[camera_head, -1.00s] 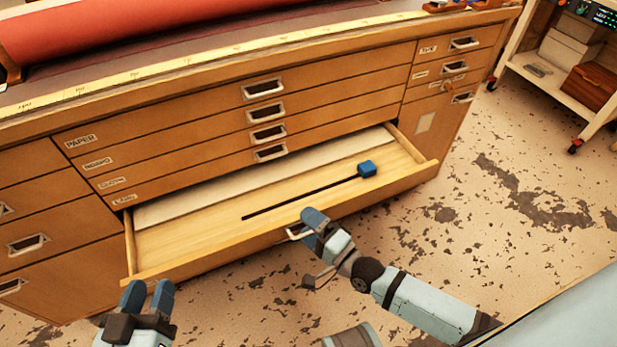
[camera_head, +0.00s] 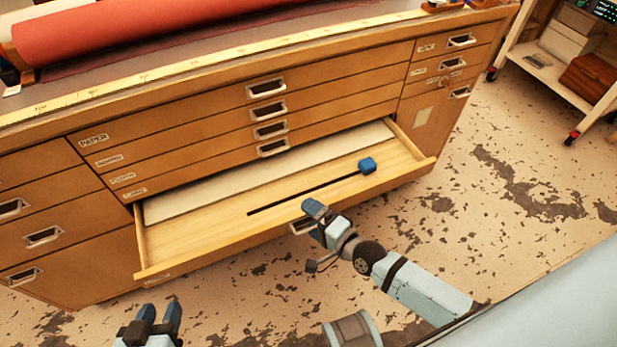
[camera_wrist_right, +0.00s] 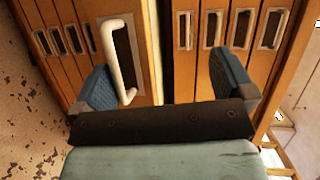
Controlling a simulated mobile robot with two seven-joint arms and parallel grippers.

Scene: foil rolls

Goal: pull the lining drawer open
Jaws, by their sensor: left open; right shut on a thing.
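A wide, shallow wooden drawer (camera_head: 225,222) stands pulled out below several shut drawers; the label on its front is too small to read. My right gripper is shut on this handle. In the right wrist view a pale handle bar (camera_wrist_right: 118,60) shows beside the left finger. My left gripper (camera_head: 160,308) is open and empty, low in front of the drawer's left end.
The cabinet top carries a red roll (camera_head: 180,30) and a yellow ruler strip (camera_head: 200,72). A white shelf cart (camera_head: 545,70) with boxes stands at the far right. The worn floor (camera_head: 500,240) right of the drawer is clear.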

